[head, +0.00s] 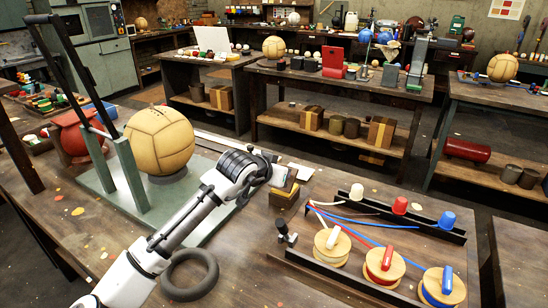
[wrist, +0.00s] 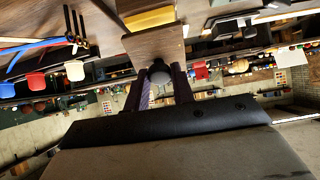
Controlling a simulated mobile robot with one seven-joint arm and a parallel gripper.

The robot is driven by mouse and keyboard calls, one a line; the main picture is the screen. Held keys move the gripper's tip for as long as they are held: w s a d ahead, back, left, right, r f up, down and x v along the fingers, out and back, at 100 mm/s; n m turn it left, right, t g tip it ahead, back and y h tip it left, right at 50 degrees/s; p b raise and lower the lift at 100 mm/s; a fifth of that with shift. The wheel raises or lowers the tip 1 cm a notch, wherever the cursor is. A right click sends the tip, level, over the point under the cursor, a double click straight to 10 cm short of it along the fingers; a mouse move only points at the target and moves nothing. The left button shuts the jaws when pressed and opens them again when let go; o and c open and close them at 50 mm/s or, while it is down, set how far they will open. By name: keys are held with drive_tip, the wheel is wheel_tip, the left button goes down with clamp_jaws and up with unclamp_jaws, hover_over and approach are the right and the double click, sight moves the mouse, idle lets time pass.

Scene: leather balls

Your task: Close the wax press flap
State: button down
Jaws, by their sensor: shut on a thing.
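The wax press (head: 284,197) is a small wooden box with yellow wax, standing on the bench just past the end of my arm. In the wrist view its wooden flap (wrist: 155,47) faces me, with the yellow wax (wrist: 150,18) showing beyond it. My gripper (head: 276,174) is at the press's upper edge. In the wrist view the two fingers (wrist: 161,88) are shut on a dark round knob (wrist: 160,73) at the flap's edge. The flap looks raised off the press, but its exact angle is hard to tell. My wrist hides part of the press in the head view.
A tan leather ball (head: 160,140) on a green press plate (head: 110,190) stands left of my arm. A black ring (head: 190,275) lies in front. A rack of thread spools (head: 381,270) with colored caps is at the right.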

drive_tip(key=g+y+p, duration=0.1)
drive_tip(key=p, duration=0.1)
drive_tip(key=w+d+g+y+p, duration=0.1)
drive_tip(key=g+p, duration=0.1)
drive_tip(key=p, duration=0.1)
drive_tip(key=shift+w+d+r, duration=0.3)
drive_tip(key=shift+w+d+f+g+y+p, duration=0.15)
drive_tip(key=shift+w+f+g+y+p, duration=0.15)
drive_tip(key=shift+g+p, duration=0.3)
drive_tip(key=shift+w+d+f+g+y+p, duration=0.2)
drive_tip(key=shift+g+y+p, duration=0.2)
drive_tip(key=shift+g+p, duration=0.15)
drive_tip(key=shift+w+d+f+g+y, duration=0.1)
drive_tip(key=shift+w+f+g+y, duration=0.25)
drive_tip(key=shift+g, duration=0.25)
drive_tip(key=shift+w+d+f+g+y, duration=0.1)
drive_tip(key=shift+w+f+g+y, duration=0.15)
drive_tip(key=shift+g+y, duration=0.25)
drive_tip(key=c, duration=1.2)
unclamp_jaws()
drive_tip(key=r, duration=0.4)
drive_tip(key=s+a+r+b, duration=0.1)
drive_tip(key=r, duration=0.4)
drive_tip(key=s+r, duration=0.1)
drive_tip(key=r, duration=0.3)
drive_tip(key=shift+a+r+b, duration=0.15)
drive_tip(key=shift+r+b, duration=0.15)
drive_tip(key=shift+b, duration=0.1)
